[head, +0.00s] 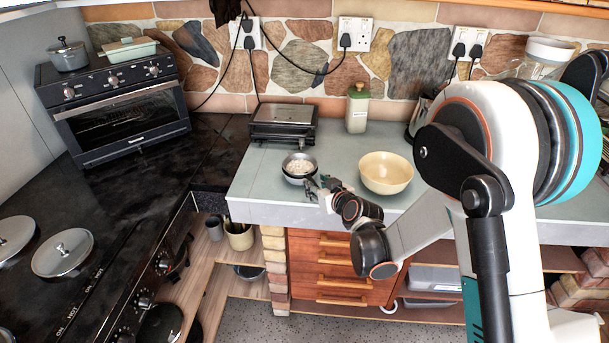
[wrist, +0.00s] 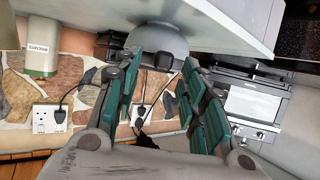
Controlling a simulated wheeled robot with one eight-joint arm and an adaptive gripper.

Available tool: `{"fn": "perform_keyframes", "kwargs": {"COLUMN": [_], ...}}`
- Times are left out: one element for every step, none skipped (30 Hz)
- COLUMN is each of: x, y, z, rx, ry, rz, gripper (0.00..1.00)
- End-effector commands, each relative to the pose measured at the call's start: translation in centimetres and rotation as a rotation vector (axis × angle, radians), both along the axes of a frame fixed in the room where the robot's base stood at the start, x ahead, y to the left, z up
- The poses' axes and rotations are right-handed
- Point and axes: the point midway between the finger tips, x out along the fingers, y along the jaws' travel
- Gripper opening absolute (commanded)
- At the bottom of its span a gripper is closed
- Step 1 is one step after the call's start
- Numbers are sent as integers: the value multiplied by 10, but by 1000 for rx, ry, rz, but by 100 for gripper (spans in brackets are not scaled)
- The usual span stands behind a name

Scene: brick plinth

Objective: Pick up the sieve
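The sieve appears to be the small round metal bowl shape (head: 299,167) near the front left of the grey counter, with something pale inside. Its mesh and handle are too small to make out. In the wrist view, which is turned upside down, a rounded grey metal underside (wrist: 158,37) shows just beyond the fingertips, with a small dark part below it. My gripper (head: 317,186) is at the counter's front edge, just right of and in front of the metal bowl shape. In the wrist view my gripper (wrist: 161,66) has its green-padded fingers apart, with nothing clearly held between them.
A cream bowl (head: 386,174) stands close on the right of my gripper. A black hob with an oven (head: 118,105) lies left. Bare counter (head: 260,172) shows left of the metal bowl.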

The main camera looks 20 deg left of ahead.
Motion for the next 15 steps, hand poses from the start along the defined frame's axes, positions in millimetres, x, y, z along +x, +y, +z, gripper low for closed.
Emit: {"fn": "perform_keyframes", "kwargs": {"x": [5, 8, 12, 15, 18, 23, 25, 27, 29, 30, 30, 30, 30, 30, 30], "y": [4, 7, 11, 13, 16, 20, 22, 24, 26, 26, 27, 27, 27, 27, 27], "z": [-4, -6, -8, -9, -11, -13, -15, -15, -16, -16, -16, -16, -16, -16, -16], "rx": [0, 0, 0, 0, 0, 0, 0, 0, 0, 0, 0, 0, 0, 0, 0], "ry": [0, 0, 0, 0, 0, 0, 0, 0, 0, 0, 0, 0, 0, 0, 0], "rz": [1, 1, 1, 0, 0, 0, 0, 0, -1, -1, -1, -1, -1, -1, -1], "gripper": [38, 38, 38, 38, 38, 38, 38, 38, 38, 38, 38, 38, 38, 38, 38]}}
